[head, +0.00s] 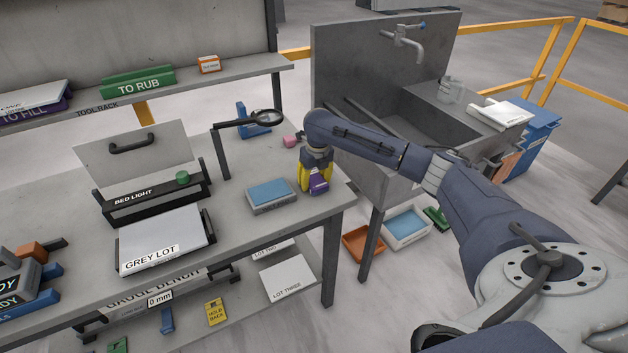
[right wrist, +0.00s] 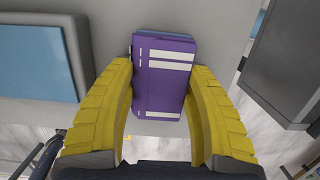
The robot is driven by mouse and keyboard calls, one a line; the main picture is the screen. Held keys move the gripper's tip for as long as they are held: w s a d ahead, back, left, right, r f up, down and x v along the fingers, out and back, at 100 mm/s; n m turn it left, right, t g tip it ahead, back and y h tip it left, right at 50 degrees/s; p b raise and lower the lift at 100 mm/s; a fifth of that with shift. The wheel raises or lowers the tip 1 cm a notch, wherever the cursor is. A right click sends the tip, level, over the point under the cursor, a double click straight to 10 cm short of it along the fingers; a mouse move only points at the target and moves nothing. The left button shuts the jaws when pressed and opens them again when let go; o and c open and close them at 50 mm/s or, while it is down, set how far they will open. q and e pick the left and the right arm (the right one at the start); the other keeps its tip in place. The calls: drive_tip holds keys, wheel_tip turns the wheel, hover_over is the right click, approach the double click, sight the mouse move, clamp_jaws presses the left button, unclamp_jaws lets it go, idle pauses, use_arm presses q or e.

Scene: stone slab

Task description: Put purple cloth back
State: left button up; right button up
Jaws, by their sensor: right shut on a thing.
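The purple cloth (right wrist: 165,80) is a folded purple block with white stripes and a blue edge. In the right wrist view it sits between the yellow fingers of my right gripper (right wrist: 163,100), which touch its sides. In the head view my right gripper (head: 315,182) points down near the right end of the bench, with the purple cloth (head: 318,184) at its fingertips. I cannot tell whether the cloth touches the bench top. My left gripper is not in view.
A grey tray with a blue top (head: 271,194) lies just left of my right gripper. The sink (head: 420,115) stands to the right, beyond a gap. The grey lot plate (head: 160,240) lies further left.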

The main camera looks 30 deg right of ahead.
sight(317, 182)
drive_tip(key=o, duration=1)
drive_tip(key=shift+f, duration=0.1)
drive_tip(key=r, duration=0.4)
drive_tip(key=s+r, duration=0.1)
drive_tip(key=r, duration=0.7)
drive_tip(key=shift+s+a+r, duration=0.1)
drive_tip(key=shift+s, duration=0.3)
